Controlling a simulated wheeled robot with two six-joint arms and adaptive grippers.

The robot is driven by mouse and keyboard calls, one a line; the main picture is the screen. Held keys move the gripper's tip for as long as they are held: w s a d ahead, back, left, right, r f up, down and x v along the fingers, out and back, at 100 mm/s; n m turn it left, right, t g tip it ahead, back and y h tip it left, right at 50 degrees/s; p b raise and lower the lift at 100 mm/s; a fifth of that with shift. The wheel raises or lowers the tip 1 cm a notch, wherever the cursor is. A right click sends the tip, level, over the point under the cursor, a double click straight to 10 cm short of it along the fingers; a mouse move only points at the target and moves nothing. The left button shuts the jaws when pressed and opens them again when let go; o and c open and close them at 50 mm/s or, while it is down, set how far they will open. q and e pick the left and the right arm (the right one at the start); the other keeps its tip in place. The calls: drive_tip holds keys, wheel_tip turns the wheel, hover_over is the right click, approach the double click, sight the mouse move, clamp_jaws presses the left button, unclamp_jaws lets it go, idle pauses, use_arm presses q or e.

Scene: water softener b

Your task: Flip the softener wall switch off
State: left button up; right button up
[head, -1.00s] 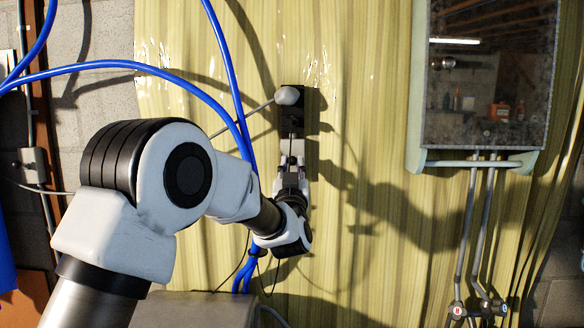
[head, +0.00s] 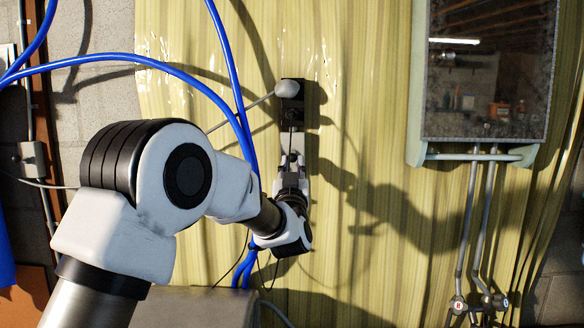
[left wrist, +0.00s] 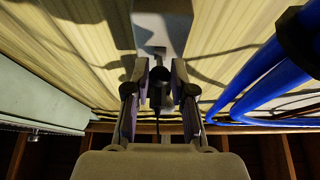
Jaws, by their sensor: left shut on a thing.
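The dark wall switch (head: 298,91) is mounted upright on the yellow striped wall covering, with a pale rounded knob at its top. My left gripper (head: 291,157) reaches up at its lower part from below. In the left wrist view, the fingers of my left gripper (left wrist: 160,98) stand on either side of a small black round part (left wrist: 160,80) with a thin dark stem. The gripper is shut on this dark part, which looks like part of the switch. The exact contact and the switch position are hard to see. My right gripper is not in view.
A grey box top (head: 195,308) lies below my arm. The wall between switch and cabinet is clear.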

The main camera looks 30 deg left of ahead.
use_arm(q)
drive_tip(key=shift+f, duration=0.4)
drive_tip(key=shift+w+f+b, duration=0.1)
drive_tip(key=shift+f+b, duration=0.2)
drive_tip(key=shift+b, duration=0.1)
drive_tip(key=o, duration=0.9)
drive_tip(key=shift+w+a, duration=0.1)
drive_tip(key=shift+w, duration=0.05)
drive_tip(key=v, duration=1.2)
drive_tip(key=shift+f, duration=0.1)
